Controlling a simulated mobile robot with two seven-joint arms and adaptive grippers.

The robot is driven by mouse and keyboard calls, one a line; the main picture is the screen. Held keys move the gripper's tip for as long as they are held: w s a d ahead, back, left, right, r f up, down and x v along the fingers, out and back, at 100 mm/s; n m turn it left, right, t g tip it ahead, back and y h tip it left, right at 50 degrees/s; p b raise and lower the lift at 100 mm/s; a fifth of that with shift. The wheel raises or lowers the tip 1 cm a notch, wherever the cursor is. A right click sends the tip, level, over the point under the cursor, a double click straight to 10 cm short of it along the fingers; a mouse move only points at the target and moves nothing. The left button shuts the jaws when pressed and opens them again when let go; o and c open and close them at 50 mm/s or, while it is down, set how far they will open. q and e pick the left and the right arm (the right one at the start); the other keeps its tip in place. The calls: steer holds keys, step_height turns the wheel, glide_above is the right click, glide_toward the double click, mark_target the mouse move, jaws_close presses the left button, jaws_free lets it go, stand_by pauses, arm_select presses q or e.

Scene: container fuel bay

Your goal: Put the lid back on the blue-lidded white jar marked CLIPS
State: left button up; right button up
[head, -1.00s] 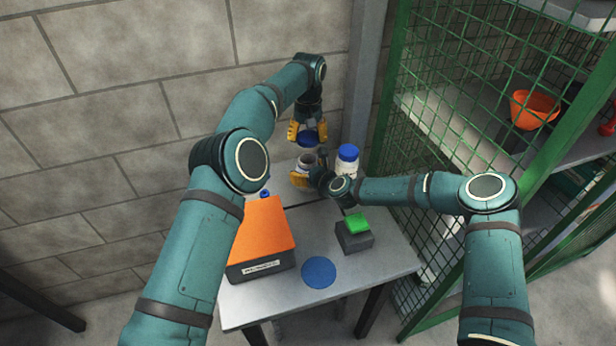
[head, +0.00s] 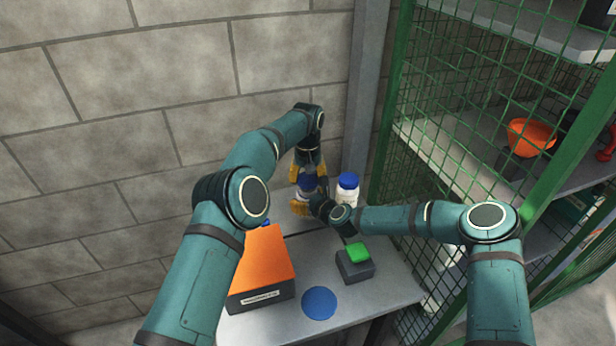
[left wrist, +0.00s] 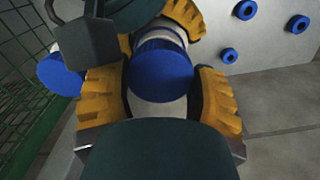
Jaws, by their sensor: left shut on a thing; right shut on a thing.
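The blue lid (head: 308,183) is between the yellow fingers of my left gripper (head: 306,172), which is shut on it from above. It also shows in the left wrist view (left wrist: 162,72). The white jar (left wrist: 160,33) is held by my right gripper (head: 300,207), whose yellow fingers close around its side near the back of the table. The lid is at the jar's mouth; whether it touches or sits level I cannot tell. The jar's marking is not readable, and the grippers hide most of its body in the head view.
A second blue-lidded white jar (head: 348,188) stands close to the right. An orange-topped box (head: 264,262), a dark block with a green top (head: 355,263) and a blue disc (head: 319,303) lie on the grey table (head: 300,245). A green mesh cage (head: 450,140) stands at right.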

arm_select(q)
steer(key=shift+f, duration=0.9)
steer(key=shift+f, duration=0.5)
steer(key=shift+o, duration=1.3)
steer(key=shift+f, duration=0.1)
arm_select(e)
jaws_close()
arm_select(q)
steer(key=o, duration=0.4)
steer(key=shift+r, duration=2.3)
